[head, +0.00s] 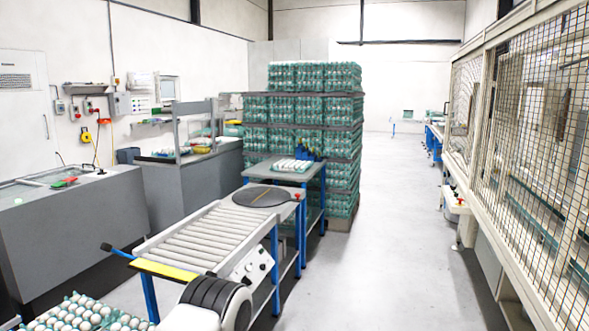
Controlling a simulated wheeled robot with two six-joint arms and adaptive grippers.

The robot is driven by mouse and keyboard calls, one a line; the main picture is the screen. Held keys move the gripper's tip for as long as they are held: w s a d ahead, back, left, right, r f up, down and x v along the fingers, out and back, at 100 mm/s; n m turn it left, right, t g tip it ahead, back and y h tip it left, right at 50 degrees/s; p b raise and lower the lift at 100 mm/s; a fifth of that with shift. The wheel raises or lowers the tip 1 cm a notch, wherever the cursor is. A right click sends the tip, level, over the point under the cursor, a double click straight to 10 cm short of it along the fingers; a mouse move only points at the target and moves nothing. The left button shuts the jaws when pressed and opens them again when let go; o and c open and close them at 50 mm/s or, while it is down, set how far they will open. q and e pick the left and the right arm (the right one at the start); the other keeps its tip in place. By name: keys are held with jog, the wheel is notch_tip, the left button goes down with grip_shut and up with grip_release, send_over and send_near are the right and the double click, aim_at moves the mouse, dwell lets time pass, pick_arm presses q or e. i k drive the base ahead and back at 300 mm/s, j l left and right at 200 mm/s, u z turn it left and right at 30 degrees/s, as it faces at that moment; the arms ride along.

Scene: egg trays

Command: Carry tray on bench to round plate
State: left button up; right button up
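The dark round plate (250,197) lies flat at the far end of the roller conveyor, just in front of the bench. The plate looks bare apart from a thin yellowish line across it. The tray and the plate are apart. Neither of my grippers shows in the head view.
A roller conveyor (200,239) runs toward me from the plate. Another egg tray (133,326) is at the lower left. Tall stacks of egg trays (340,112) stand behind the bench. A mesh fence (530,150) lines the right. The floor (400,230) between is clear.

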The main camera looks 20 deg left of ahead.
aim_at(261, 196)
jog(key=i+u, duration=0.15)
jog(key=i, duration=3.6)
jog(key=i+l+u, duration=0.15)
jog(key=i, duration=0.95)
jog(key=i+l+u, duration=0.15)
jog(key=i, duration=0.35)
jog(key=i+l, duration=0.2)
jog(key=i, duration=0.35)
jog(key=j+u, duration=0.05)
